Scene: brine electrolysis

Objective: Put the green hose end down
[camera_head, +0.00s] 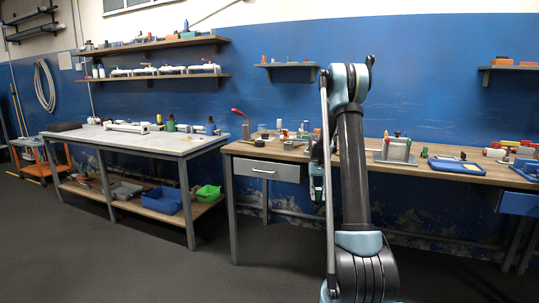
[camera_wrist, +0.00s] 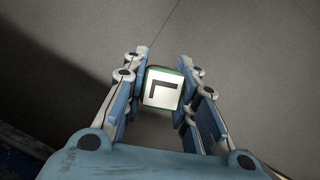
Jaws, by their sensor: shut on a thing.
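In the wrist view, my gripper (camera_wrist: 162,88) is shut on a small block-like piece, the green hose end (camera_wrist: 163,90). Its white square face, marked with a black L shape, points at the camera, and green shows along its edges. The hose itself is not visible. Below it is a plain grey surface with thin seams, apart from the piece. In the head view, my gripper (camera_head: 316,185) is partly hidden behind my arm, in front of the wooden workbench (camera_head: 245,150); the held piece cannot be made out there.
The wooden workbench holds a grey box-like device (camera_head: 396,151), a blue tray (camera_head: 455,165) and several small items. A grey-topped table (camera_head: 185,146) stands to the left, with a blue bin (camera_head: 162,200) and a green bin (camera_head: 207,193) below. The floor (camera_head: 130,260) in front is clear.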

